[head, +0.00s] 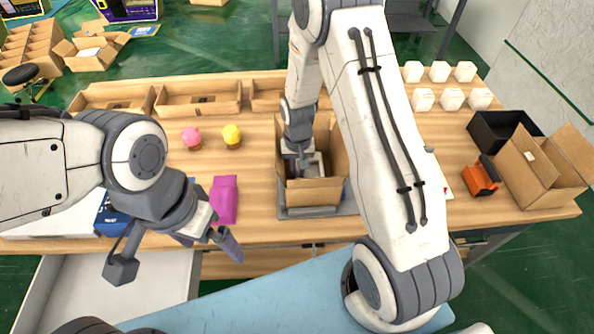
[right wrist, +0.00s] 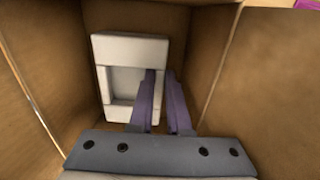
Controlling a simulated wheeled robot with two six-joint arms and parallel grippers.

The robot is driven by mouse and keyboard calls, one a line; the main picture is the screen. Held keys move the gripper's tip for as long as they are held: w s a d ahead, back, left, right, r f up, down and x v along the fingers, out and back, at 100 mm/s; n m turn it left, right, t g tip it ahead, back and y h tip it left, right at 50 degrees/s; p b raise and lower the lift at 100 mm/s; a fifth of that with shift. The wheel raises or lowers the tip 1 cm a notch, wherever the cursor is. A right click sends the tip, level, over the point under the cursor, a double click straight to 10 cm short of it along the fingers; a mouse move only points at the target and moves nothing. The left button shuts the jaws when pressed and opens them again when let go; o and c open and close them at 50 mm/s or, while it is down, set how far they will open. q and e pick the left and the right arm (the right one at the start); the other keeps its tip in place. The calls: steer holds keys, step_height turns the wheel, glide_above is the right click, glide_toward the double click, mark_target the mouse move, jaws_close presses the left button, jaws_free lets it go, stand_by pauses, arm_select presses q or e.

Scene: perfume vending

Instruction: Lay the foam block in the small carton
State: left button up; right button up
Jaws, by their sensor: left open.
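The small carton (head: 313,192) stands open on the table in the middle of the head view. The pale foam block (right wrist: 123,50), a frame with a square hollow, is inside the carton in the right wrist view. It also shows partly in the head view (head: 317,167). My right gripper (right wrist: 161,75) reaches down into the carton. Its fingers are close together on either side of the foam's right wall, one in the hollow, one outside. Whether the block touches the carton floor is unclear. My left gripper (head: 176,257) is open and empty over the table's front edge.
A magenta box (head: 224,200) and pink (head: 191,138) and yellow (head: 232,136) items stand left of the carton. An orange device (head: 481,178), a larger open carton (head: 541,168) and a black bin (head: 500,128) are at right. Wooden trays (head: 199,98) line the back.

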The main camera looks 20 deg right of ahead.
steer(key=shift+o, duration=1.4)
steer(key=shift+r, duration=0.2)
step_height(320, 180, up, 12)
steer(key=s+a+r+n, duration=0.4)
steer(key=s+a+r, duration=0.2)
steer(key=s+a, duration=0.25)
steer(key=s+a+r+n, duration=0.1)
steer(key=s+a+n, duration=0.1)
steer(key=s, duration=0.5)
steer(key=s+a+r+n+y, duration=0.1)
steer(key=s+a+r+n, duration=0.1)
steer(key=s, duration=0.6)
steer(key=a+n, duration=0.1)
steer(key=n, duration=0.1)
steer(key=shift+s+n+b, duration=0.2)
steer(key=shift+n+b, duration=0.1)
steer(key=shift+b, duration=0.05)
